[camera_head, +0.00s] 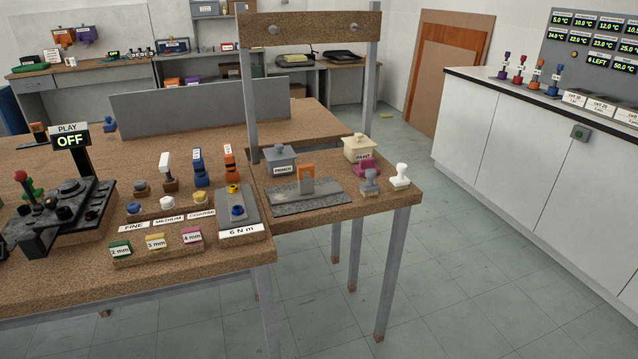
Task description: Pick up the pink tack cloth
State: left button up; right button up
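A small pink thing (367,168), which I take for the pink tack cloth, sits on the right-hand wooden bench section (390,207). It is just in front of the cream PAINT tin (359,147) and behind a grey stamp-shaped tool (370,183). Its lower front is partly hidden by the grey tool's top. I cannot tell whether they touch. Neither of my grippers is in view.
A white stamp-shaped tool (400,176) stands right of the pink thing. An orange-handled block (306,178) on a grey plate and a grey PRIMER tin (280,160) are to its left. A frame with a top board (310,28) rises there. Floor (460,250) is clear at right.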

aim_at(360, 169)
jog(key=i+l, duration=0.6)
jog(key=i+l+u, duration=0.6)
jog(key=l+u, duration=0.2)
jog(key=j, duration=0.1)
